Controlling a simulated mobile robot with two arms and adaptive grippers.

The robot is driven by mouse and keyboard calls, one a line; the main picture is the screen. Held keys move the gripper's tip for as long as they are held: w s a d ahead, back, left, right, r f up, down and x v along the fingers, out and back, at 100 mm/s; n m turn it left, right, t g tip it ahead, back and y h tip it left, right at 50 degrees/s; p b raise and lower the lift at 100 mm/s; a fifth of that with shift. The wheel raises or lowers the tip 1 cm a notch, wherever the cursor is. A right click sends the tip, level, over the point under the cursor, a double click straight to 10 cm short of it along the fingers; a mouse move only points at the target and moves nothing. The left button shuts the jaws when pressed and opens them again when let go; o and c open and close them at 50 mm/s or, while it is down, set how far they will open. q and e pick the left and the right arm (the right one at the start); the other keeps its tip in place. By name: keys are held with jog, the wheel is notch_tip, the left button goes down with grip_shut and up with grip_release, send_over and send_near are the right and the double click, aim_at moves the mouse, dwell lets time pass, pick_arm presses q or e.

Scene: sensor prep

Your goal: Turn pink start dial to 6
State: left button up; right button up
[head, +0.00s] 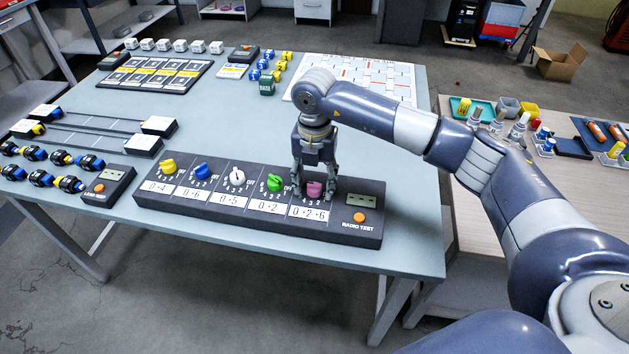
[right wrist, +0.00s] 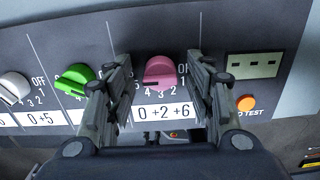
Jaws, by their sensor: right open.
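The pink start dial (head: 315,188) is the rightmost dial on the dark radio test panel (head: 150,184). The label under it reads 0+2+6. My right gripper (head: 314,192) is open and points down over the dial, with a finger on each side. In the right wrist view the dial (right wrist: 160,72) shows between the two fingers, with gaps on both sides. A dark mark on the dial's lower left edge shows, but the number it points at is hard to tell. My left gripper is out of view.
The green dial (head: 274,183) sits just left of the pink one, then white (head: 237,177), blue (head: 202,170) and yellow dials. To the right are a display (head: 362,201) and an orange button (head: 358,216). Other items lie farther back on the table.

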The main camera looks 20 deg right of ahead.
aim_at(315, 184)
notch_tip(315, 184, up, 12)
dwell(0.5)
jog(key=shift+s, duration=0.1)
